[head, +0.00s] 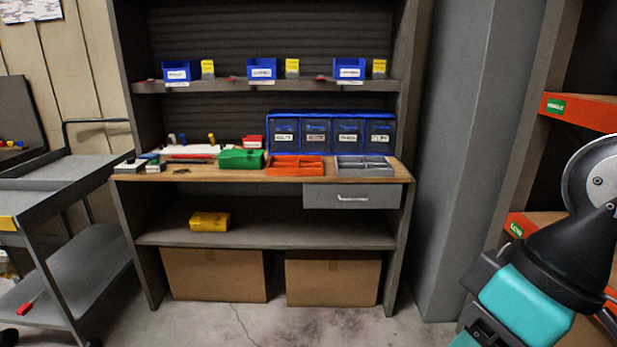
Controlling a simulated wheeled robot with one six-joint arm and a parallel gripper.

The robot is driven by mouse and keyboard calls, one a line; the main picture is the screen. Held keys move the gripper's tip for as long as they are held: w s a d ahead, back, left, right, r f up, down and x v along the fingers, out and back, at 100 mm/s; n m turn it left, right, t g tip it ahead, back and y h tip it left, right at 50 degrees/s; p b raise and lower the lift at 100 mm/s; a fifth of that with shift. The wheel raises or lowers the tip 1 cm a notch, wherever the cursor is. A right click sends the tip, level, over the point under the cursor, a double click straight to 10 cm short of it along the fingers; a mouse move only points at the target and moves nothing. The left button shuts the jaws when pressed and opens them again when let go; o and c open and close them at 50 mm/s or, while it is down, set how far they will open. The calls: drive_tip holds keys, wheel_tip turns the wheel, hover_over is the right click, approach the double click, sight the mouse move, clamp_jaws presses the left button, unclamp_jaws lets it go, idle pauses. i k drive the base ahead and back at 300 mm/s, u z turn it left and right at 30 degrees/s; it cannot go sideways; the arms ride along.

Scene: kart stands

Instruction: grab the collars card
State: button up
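Three yellow cards stand on the upper shelf: a left one (208,69), a middle one (292,68) and a right one (379,68). Each is just right of a small blue bin with a white label: the left bin (176,72), the middle bin (260,69) and the right bin (347,69). The print on cards and labels is too small to read, so I cannot tell which is the collars card. Part of my arm shows at the lower right, well apart from the shelf. My gripper's fingers are not visible.
The workbench top (290,174) below holds a blue drawer unit (330,117), a green box (241,159), a red tray (295,177) and a grey tray (363,177). A grey cart (80,265) stands left, orange-edged shelves (580,112) right. The floor in front is clear.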

sight(207, 67)
drive_tip(key=i, duration=1.75)
drive_tip(key=u, duration=0.4)
drive_tip(key=i, duration=0.65)
drive_tip(key=u, duration=0.1)
